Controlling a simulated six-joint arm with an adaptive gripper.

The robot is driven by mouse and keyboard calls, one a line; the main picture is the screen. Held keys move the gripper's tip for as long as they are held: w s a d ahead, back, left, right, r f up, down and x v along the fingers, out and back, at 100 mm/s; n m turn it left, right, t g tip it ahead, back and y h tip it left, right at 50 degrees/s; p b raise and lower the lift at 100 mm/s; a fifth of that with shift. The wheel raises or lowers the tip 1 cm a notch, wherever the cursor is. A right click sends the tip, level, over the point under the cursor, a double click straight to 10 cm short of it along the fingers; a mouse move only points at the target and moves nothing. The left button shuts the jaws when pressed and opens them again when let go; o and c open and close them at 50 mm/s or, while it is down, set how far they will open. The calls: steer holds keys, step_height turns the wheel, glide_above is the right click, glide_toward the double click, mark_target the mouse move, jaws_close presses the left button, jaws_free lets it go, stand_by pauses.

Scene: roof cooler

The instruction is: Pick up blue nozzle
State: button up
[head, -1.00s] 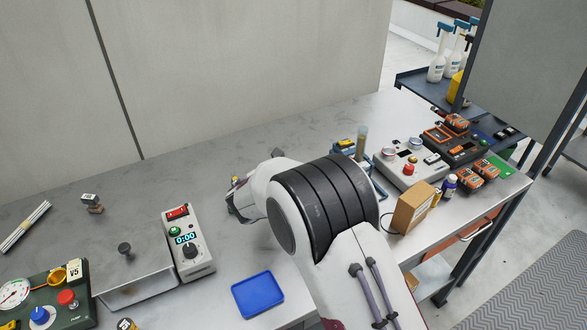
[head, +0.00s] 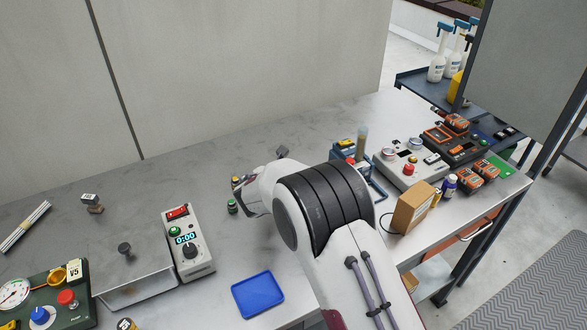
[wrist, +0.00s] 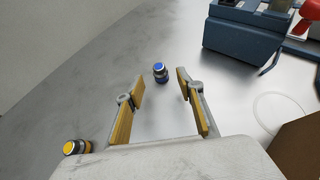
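The blue nozzle (wrist: 160,72) is a small upright cylinder with a blue top and a dark body. In the wrist view it stands on the grey bench just beyond the fingertips, roughly midway between them. My gripper (wrist: 160,86) is open, with its two yellow-padded fingers apart and nothing held between them. No contact with the nozzle shows. In the head view my arm hides the blue nozzle and most of the gripper.
A yellow-topped nozzle (wrist: 77,146) stands left of my gripper. A green-topped one (head: 232,206) shows in the head view. A blue box-like holder (wrist: 243,38) and a cardboard box (head: 412,207) are to the right. A blue tray (head: 258,294) lies in front.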

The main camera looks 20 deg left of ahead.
steer(key=shift+x, duration=1.95)
steer(key=shift+r, duration=0.1)
jaws_close()
